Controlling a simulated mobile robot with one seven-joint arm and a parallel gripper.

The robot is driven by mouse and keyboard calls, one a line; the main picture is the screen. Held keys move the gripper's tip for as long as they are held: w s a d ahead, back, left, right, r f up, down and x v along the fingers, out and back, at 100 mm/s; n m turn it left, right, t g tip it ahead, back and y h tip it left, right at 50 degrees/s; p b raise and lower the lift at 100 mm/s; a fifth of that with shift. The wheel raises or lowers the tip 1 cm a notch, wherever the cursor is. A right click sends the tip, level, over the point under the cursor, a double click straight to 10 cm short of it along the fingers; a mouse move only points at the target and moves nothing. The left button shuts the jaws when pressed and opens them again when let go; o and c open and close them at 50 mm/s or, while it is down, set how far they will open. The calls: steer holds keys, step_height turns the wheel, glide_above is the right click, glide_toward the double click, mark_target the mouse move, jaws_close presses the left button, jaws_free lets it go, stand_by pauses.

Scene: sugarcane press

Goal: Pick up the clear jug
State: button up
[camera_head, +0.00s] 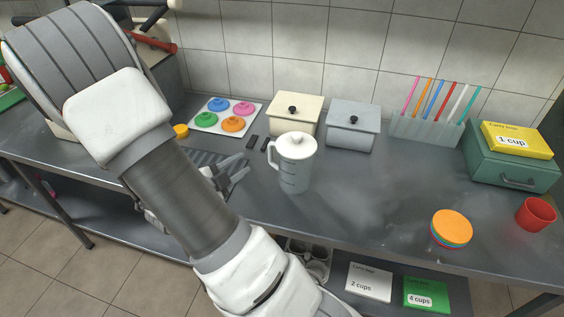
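The clear jug (295,174) stands upright on the metal counter. It looks pale and translucent, with a white lid, measuring marks on its side and a handle on its left. My gripper (244,166) is just left of the jug, with its grey fingers toward the handle. A gap shows between the fingers, and they look open and empty. Counter shows between the fingertips and the handle, so they appear apart. My arm hides part of the counter and of the gripper's base.
Behind the jug stand a cream lidded box (294,117) and a grey lidded box (352,128). A tray of coloured lids (205,119) lies back left. A straw holder (425,130), green box (512,165), red cup (536,214) and stacked coloured discs (451,228) are right. Counter right of the jug is clear.

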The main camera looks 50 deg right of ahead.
mark_target(273, 144)
steer(key=shift+h, duration=0.3)
steer(key=x, duration=1.1)
steer(key=s+x, duration=0.1)
steer(key=x, duration=0.5)
steer(key=shift+d, duration=0.5)
jaws_close()
steer(key=shift+r, duration=0.1)
